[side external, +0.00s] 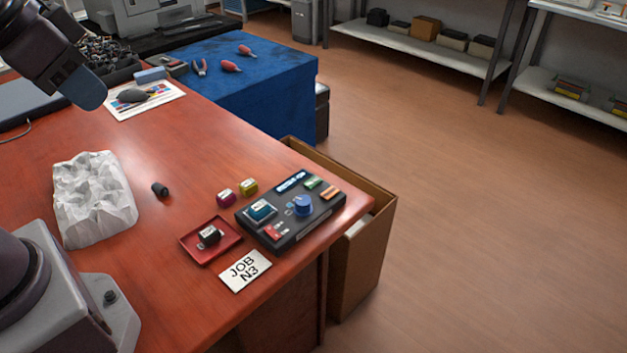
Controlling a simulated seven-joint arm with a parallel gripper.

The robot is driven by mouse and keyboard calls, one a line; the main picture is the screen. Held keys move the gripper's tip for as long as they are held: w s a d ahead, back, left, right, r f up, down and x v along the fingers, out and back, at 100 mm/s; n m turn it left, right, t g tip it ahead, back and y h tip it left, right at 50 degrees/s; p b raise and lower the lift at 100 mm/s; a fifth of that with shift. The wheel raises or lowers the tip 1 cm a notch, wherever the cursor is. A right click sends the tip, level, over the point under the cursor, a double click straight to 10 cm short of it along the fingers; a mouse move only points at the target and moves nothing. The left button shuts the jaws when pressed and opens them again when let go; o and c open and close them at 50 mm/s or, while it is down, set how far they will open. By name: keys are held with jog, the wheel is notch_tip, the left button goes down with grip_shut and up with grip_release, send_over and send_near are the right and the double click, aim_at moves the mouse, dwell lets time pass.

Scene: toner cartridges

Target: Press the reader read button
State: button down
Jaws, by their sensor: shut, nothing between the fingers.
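The reader (292,238) is a black box near the table's right corner. It has a blue dial (303,205), a small display strip (291,181) and red, green and orange patches on top. Which patch is the read button is too small to tell; the red one (273,232) is at the front left. A cyan-topped cartridge (261,210) sits at the reader's left part. My gripper (88,94) is shut and empty at the upper left, above the table and well apart from the reader.
A black cartridge (210,235) sits in a red tray (193,246). Magenta (226,197) and yellow (249,186) cartridges stand behind it. A "JOB N3" card (245,270), a small black cylinder (160,189) and crumpled white material (93,200) lie on the table. An open box (367,250) stands beside the table.

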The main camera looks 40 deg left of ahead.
notch_tip(320, 180, down, 4)
jog(key=w+a+g, duration=0.1)
jog(key=w+g, duration=0.1)
jog(key=w, duration=0.1)
jog(key=m+t+h, duration=0.4)
jog(key=m+t, duration=0.1)
jog(key=m, duration=0.9)
send_over(313, 183)
notch_tip(313, 183, down, 16)
jog(key=shift+f, duration=0.2)
jog(key=shift+f, duration=4.3)
jog(key=shift+f, duration=0.1)
